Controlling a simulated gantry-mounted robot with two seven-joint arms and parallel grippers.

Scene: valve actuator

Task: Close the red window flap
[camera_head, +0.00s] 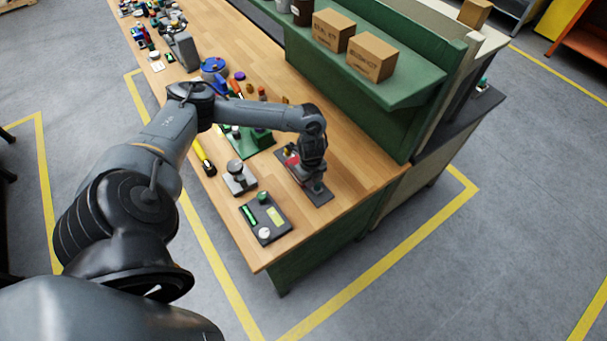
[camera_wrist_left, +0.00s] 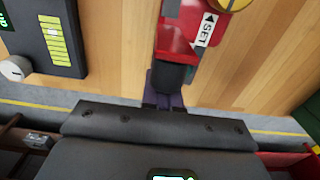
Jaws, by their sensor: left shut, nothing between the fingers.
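The red window flap (camera_wrist_left: 178,38) shows in the left wrist view as a red part beside a white SET label (camera_wrist_left: 205,29), with a yellow round part above. In the head view, a red part of the device (camera_head: 294,167) shows on a dark baseplate (camera_head: 321,197), partly hidden by my left arm. My left gripper (camera_head: 317,183) points down at the device's near end. In the left wrist view its shut fingers (camera_wrist_left: 164,100) are close to the flap and a black piece; contact cannot be told. How far the flap stands open is unclear. My right gripper is out of view.
A dark panel (camera_head: 265,219) with a green display and knob lies at the bench's near corner. A grey block with a knob (camera_head: 240,179) stands left of the device. A green shelf with cardboard boxes (camera_head: 371,57) rises behind. Wooden bench top is bare to the right.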

